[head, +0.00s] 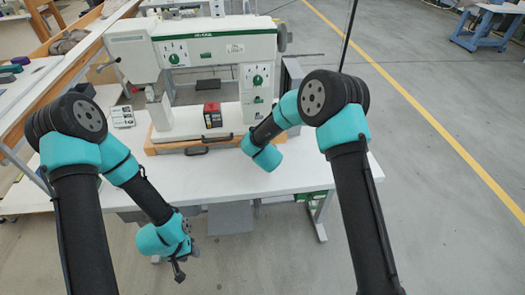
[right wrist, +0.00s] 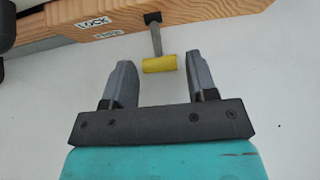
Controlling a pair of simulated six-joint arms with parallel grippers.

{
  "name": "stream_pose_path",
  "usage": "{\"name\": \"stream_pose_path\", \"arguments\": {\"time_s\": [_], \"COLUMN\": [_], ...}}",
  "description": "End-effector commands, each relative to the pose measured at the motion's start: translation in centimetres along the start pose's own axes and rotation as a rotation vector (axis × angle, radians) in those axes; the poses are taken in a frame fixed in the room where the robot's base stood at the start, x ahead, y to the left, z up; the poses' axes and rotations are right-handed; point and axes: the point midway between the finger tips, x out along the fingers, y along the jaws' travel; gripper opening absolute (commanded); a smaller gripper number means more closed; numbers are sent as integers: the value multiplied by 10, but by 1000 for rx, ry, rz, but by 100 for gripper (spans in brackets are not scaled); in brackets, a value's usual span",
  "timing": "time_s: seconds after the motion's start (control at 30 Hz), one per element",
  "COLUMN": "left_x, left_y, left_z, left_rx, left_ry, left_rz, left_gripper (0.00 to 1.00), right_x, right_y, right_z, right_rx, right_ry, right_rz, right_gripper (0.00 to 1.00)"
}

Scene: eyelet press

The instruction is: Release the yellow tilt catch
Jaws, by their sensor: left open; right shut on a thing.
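The yellow tilt catch (right wrist: 159,64) is a short yellow roller on a grey lever that comes out of the wooden base's edge in the right wrist view. My right gripper (right wrist: 162,72) has its two fingers on either side of the roller and is shut on it near the fingertips. Thin gaps seem to show beside the roller, so contact is hard to see. In the head view the catch and right fingers are hidden by my right arm. My left gripper (head: 180,270) is open and empty, low in front of the table's front edge.
The green and white eyelet press (head: 205,48) stands on a wooden base (head: 165,148) on the white table (head: 225,178). A red and black box (head: 212,115) stands on the press bed. A LOCK label (right wrist: 93,22) is on the base. The table's front is clear.

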Motion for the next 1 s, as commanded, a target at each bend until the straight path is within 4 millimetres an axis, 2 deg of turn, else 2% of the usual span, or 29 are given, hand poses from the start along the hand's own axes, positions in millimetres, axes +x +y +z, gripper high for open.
{"name": "stream_pose_path", "arguments": {"time_s": [0.13, 0.17, 0.4, 0.77, 1.0], "left_x": [0, 0, 0, 0, 0], "left_y": [0, 0, 0, 0, 0], "left_z": [0, 0, 0, 0, 0], "left_rx": [0, 0, 0, 0, 0], "left_ry": [0, 0, 0, 0, 0], "left_rz": [0, 0, 0, 0, 0], "left_gripper": [43, 43, 43, 43, 43], "right_x": [0, 0, 0, -4, -32], "right_y": [-1, -1, 0, 0, 0], "right_z": [-1, -1, 0, 0, 1], "right_rx": [2, 2, 1, 0, -1], "right_ry": [3, 3, 2, 1, 1], "right_rz": [-2, -2, -1, 0, 1], "right_gripper": [29, 53, 76, 78, 78]}}
